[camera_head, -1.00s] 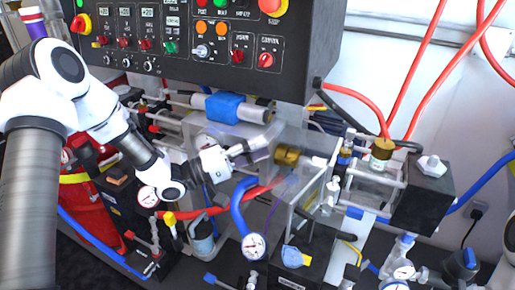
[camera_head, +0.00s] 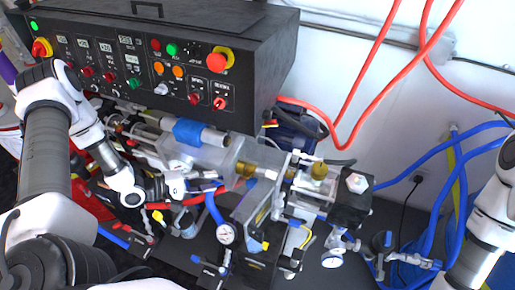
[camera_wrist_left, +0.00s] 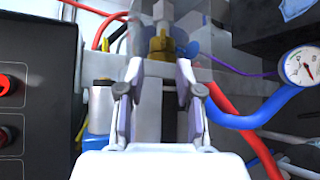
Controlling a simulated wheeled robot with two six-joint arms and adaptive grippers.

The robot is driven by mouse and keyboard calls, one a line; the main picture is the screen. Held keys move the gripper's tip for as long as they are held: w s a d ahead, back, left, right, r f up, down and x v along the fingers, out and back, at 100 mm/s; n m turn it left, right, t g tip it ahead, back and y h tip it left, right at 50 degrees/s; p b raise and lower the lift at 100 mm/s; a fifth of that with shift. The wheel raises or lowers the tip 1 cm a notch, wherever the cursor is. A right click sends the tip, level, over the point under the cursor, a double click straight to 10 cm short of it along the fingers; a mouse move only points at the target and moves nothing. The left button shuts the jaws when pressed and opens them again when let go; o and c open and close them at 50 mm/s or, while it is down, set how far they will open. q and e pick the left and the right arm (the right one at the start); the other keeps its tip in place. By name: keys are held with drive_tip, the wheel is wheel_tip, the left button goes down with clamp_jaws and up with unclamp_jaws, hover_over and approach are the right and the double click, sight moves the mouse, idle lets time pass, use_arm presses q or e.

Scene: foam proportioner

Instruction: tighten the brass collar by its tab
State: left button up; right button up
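The brass collar (camera_head: 245,170) sits on the clear-walled assembly in the middle of the head view. In the left wrist view the brass collar (camera_wrist_left: 160,45) shows beyond the fingertips, partly behind a grey part. I cannot make out its tab clearly. My left gripper (camera_head: 216,182) is just left of the collar and points toward it. In the wrist view the left gripper (camera_wrist_left: 159,68) has its fingers apart, with the collar roughly in line with the gap. No grip on the collar shows. My right arm is at the right edge of the head view, its gripper out of view.
A black control panel (camera_head: 140,60) overhangs behind the left arm. A pressure gauge (camera_head: 226,234) on a blue hose (camera_head: 213,206) hangs close below the gripper. A black block (camera_head: 352,200) and a second brass fitting (camera_head: 319,171) stand to the right.

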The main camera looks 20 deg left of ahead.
sight(247, 178)
use_arm(q)
drive_tip(key=b+x, duration=0.3)
drive_tip(key=x, duration=0.1)
drive_tip(key=b+x, duration=0.3)
drive_tip(key=b, duration=0.1)
drive_tip(key=b+x, duration=0.3)
drive_tip(key=x, duration=0.1)
drive_tip(key=shift+d+f, duration=0.3)
drive_tip(key=shift+f, duration=0.15)
drive_tip(key=shift+d+r, duration=0.1)
drive_tip(key=shift+r, duration=0.1)
use_arm(e)
wheel_tip(247, 178, down, 9)
drive_tip(key=shift+d, duration=0.15)
use_arm(q)
clamp_jaws()
use_arm(e)
drive_tip(key=shift+w, duration=0.1)
